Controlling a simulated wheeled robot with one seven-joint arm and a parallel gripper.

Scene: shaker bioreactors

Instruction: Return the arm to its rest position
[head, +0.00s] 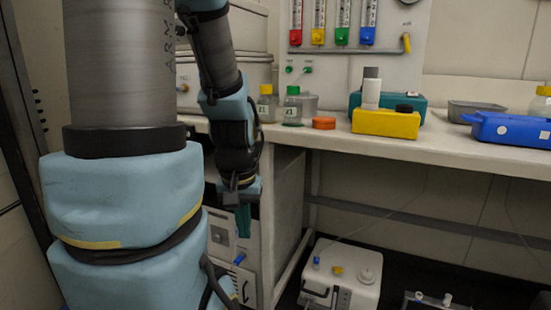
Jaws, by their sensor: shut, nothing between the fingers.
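My arm stands on the left of the head view, a large blue and grey column with a second segment hanging down behind it to the right. My gripper (243,222) is at the lower end of that segment. It points down, below the bench top's height, in front of the cabinet under the bench. Its dark green fingers are small in the picture and look closed together, with nothing held. Part of the arm's middle is hidden behind the near segment and the top edge.
The white bench (450,155) holds two bottles, an orange lid (324,123), a yellow block (385,123) and a blue tray (510,129). A white box unit (342,275) stands on the floor right of my gripper. Coloured flow meters hang on the wall.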

